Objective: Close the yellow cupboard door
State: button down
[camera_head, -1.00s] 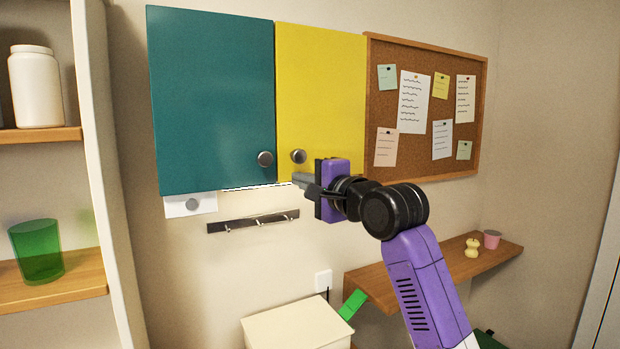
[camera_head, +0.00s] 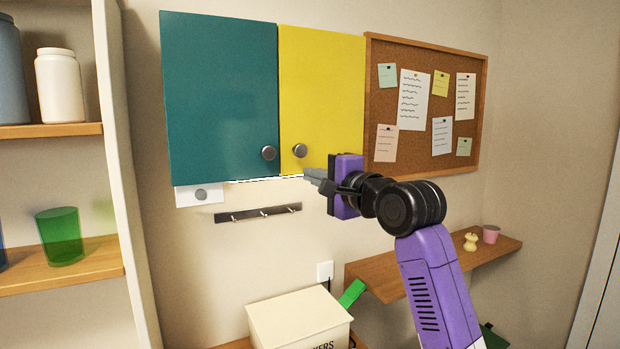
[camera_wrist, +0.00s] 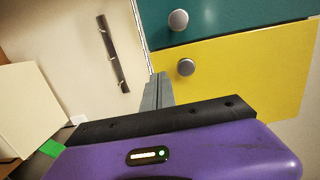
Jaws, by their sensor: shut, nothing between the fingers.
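The yellow cupboard door (camera_head: 322,95) is beside the teal door (camera_head: 220,95) on the wall cupboard. It looks flush with the teal door, with no clear gap showing. Its round grey knob (camera_head: 299,150) is at the lower left corner. My gripper (camera_head: 308,174) is shut and empty, its fingertips at the lower edge of the yellow door, just below and right of the knob. In the wrist view the yellow door (camera_wrist: 240,75) lies right of the shut fingers (camera_wrist: 158,80), with its knob (camera_wrist: 185,67) just beyond the tips. Whether the fingertips touch the door I cannot tell.
A hook rail (camera_head: 258,214) hangs on the wall below the cupboard. A corkboard (camera_head: 400,90) is right of the yellow door. A wooden shelf (camera_head: 400,282) and a cream box (camera_head: 300,318) are lower down. Open shelves (camera_head: 60,265) stand at the left.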

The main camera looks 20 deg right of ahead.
jog(key=a+b+v, duration=0.1)
jog(key=b+v, duration=0.1)
jog(key=v, duration=0.6)
jog(key=shift+s+b, duration=0.35)
jog(key=shift+s, duration=0.05)
